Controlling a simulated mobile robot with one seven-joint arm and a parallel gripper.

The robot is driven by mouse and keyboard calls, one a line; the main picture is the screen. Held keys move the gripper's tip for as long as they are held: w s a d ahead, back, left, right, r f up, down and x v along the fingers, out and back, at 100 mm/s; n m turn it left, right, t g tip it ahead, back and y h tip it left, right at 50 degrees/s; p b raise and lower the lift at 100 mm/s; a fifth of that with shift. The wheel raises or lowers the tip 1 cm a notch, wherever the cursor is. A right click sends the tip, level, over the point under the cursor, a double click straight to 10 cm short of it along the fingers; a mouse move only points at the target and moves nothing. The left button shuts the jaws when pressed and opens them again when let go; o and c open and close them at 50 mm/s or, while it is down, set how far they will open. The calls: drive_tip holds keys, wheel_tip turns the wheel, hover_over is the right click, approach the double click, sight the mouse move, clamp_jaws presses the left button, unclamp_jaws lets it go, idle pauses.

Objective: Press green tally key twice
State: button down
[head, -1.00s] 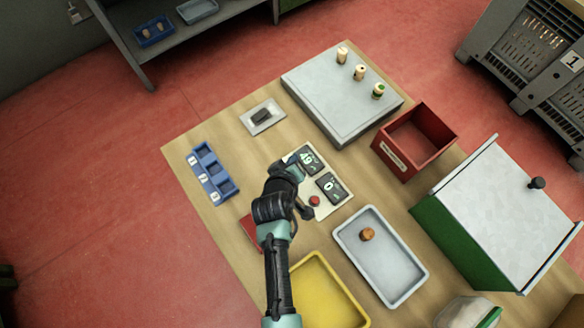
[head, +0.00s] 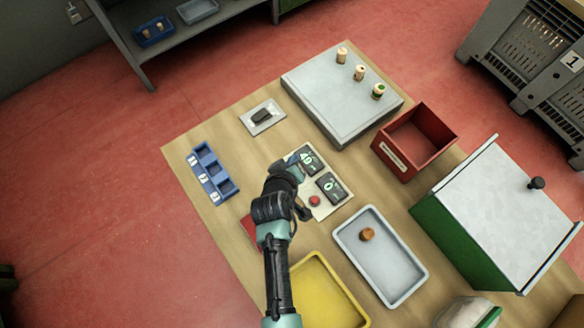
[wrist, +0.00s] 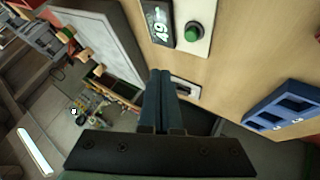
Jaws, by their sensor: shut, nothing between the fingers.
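A cream tally panel (head: 343,204) lies on the table with two dark displays (head: 308,159) and a red key (head: 314,200). The green tally key (wrist: 194,32) shows in the wrist view as a round button beside one lit display (wrist: 158,22). In the head view my gripper and arm hide this key. My gripper (head: 293,166) is over the upper left part of the panel. In the wrist view its fingers (wrist: 160,73) are shut and empty, and their tips appear apart from the green key. The display digits are too small to read surely.
A blue compartment rack (head: 213,174) is left of the panel, and a small plate with a dark block (head: 261,116) is above it. A grey platform (head: 310,100), a red bin (head: 418,140), a pale tray (head: 400,290) and a yellow tray (head: 340,300) surround it.

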drive_tip(key=r+m, duration=0.1)
drive_tip(key=m, duration=0.5)
drive_tip(key=r+m+p, duration=0.1)
drive_tip(key=m, duration=0.5)
drive_tip(key=r+m+p, duration=0.1)
drive_tip(key=m, duration=0.5)
drive_tip(key=shift+w+a+r+m+h, duration=0.1)
drive_tip(key=shift+a+r+m+h, duration=0.2)
drive_tip(key=shift+r+h, duration=0.1)
drive_tip(key=shift+f, duration=0.15)
wheel_tip(320, 180, down, 8)
drive_tip(key=b, duration=0.6)
drive_tip(key=shift+f+b, duration=0.35)
drive_tip(key=shift+b, duration=0.25)
idle(0.6)
drive_tip(key=shift+f+b, duration=0.35)
drive_tip(key=shift+b, duration=0.2)
